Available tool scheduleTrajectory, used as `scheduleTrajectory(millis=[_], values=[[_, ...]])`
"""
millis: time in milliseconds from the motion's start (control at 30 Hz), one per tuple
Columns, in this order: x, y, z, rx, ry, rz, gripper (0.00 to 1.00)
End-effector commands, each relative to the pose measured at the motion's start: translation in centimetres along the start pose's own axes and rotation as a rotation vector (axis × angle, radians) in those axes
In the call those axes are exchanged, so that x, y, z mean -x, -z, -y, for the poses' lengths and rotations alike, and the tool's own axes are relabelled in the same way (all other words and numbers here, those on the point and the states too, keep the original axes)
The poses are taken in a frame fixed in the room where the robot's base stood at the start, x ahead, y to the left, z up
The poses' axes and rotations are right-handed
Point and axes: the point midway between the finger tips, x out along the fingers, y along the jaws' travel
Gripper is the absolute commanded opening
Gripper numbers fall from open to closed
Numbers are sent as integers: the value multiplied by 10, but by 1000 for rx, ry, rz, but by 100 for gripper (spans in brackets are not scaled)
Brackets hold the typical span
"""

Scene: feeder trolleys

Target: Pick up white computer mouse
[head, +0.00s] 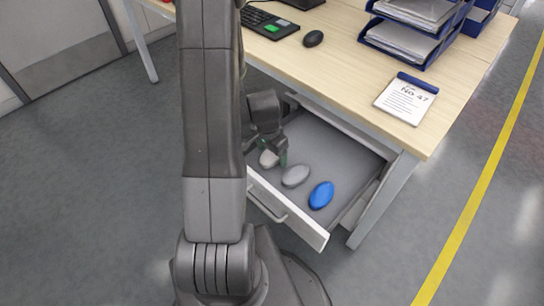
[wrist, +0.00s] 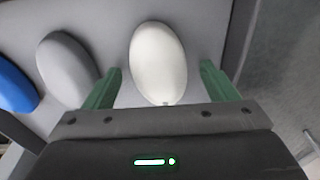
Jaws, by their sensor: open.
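The white computer mouse (wrist: 158,62) lies in an open drawer under the desk. In the wrist view it sits between the two green fingers of my gripper (wrist: 162,88), which is open, with a gap on each side. In the head view the white mouse (head: 268,159) is partly hidden by my gripper (head: 272,152), which reaches down into the drawer. A grey mouse (wrist: 68,68) lies beside it, outside the left finger in the wrist view.
A blue mouse (head: 321,195) lies farther right in the drawer (head: 345,154). The drawer's white front (head: 290,209) stands close to my gripper. On the desk (head: 345,65) above are a black mouse (head: 313,38), a keyboard (head: 262,22), a clipboard (head: 405,100) and blue paper trays (head: 408,42).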

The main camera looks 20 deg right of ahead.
Motion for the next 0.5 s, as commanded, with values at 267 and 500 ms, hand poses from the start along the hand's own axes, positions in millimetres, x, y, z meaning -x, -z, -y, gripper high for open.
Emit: scheduleTrajectory(millis=[267,500], values=[[1,0,0,0,0,0,54],[1,0,0,0,0,0,30]])
